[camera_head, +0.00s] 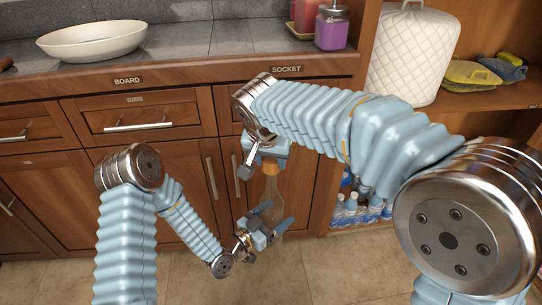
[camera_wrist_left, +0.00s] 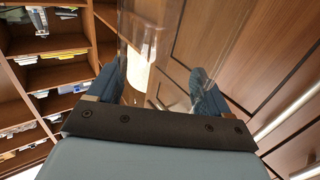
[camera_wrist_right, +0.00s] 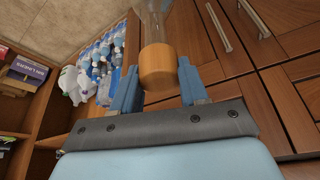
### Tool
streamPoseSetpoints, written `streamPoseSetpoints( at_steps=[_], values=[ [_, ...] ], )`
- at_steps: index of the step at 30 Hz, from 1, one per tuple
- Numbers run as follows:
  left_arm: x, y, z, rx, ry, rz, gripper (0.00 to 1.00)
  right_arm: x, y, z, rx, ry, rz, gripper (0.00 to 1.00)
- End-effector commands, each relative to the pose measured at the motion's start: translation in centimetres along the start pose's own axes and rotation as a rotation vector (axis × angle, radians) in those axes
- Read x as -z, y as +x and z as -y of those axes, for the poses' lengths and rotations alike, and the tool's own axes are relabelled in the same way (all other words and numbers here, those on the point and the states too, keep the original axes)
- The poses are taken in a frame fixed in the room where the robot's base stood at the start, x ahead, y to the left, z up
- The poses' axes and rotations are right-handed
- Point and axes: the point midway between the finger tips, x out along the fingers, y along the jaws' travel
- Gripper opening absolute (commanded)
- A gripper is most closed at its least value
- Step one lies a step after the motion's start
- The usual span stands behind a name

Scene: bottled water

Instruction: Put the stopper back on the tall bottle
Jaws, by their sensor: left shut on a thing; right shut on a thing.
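The tall bottle (camera_head: 273,195) is clear glass and stands upright in front of the cabinet doors, held off the floor. My left gripper (camera_head: 272,220) is shut on its lower body. In the left wrist view the see-through bottle (camera_wrist_left: 150,45) passes between the fingers (camera_wrist_left: 153,95). The stopper (camera_head: 271,168) is a tan, cork-like cylinder at the bottle's top. My right gripper (camera_head: 266,163) is shut on it from above. In the right wrist view the stopper (camera_wrist_right: 158,68) lies between the fingers (camera_wrist_right: 157,88), in line with the glass neck (camera_wrist_right: 155,20). I cannot tell how deep it sits.
Packed water bottles (camera_head: 352,208) stand on a low shelf at right. A white quilted cover (camera_head: 412,55) sits on an upper shelf.

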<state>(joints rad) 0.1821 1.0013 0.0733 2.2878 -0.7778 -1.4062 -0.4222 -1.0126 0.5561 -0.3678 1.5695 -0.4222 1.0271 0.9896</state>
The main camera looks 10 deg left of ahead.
Motion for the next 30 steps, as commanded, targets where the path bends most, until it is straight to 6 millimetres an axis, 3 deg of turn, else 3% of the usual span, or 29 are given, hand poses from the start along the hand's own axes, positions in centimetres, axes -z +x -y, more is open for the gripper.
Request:
streamPoseSetpoints(
  at_steps=[10,11,16,25,30],
  values=[
    [0.1,0.0,0.0,0.0,0.001,-0.002,0.08,-0.3,0.7,0.0,-0.001,0.0,0.0,0.15],
    [0.1,0.0,0.0,0.0,0.001,-0.002,0.08,-0.3,0.6,0.0,-0.001,0.0,0.0,0.48],
    [0.1,0.0,0.0,0.0,0.0,-0.002,0.08,-0.3,0.6,0.0,0.0,0.0,0.0,0.73],
    [0.1,0.0,0.0,0.0,0.0,-0.002,0.08,-0.2,0.5,0.0,0.0,0.0,0.0,0.73],
    [0.1,0.0,0.0,0.0,0.0,-0.002,0.08,-0.2,-1.4,0.1,0.003,0.0,-0.002,0.73]
  ],
)
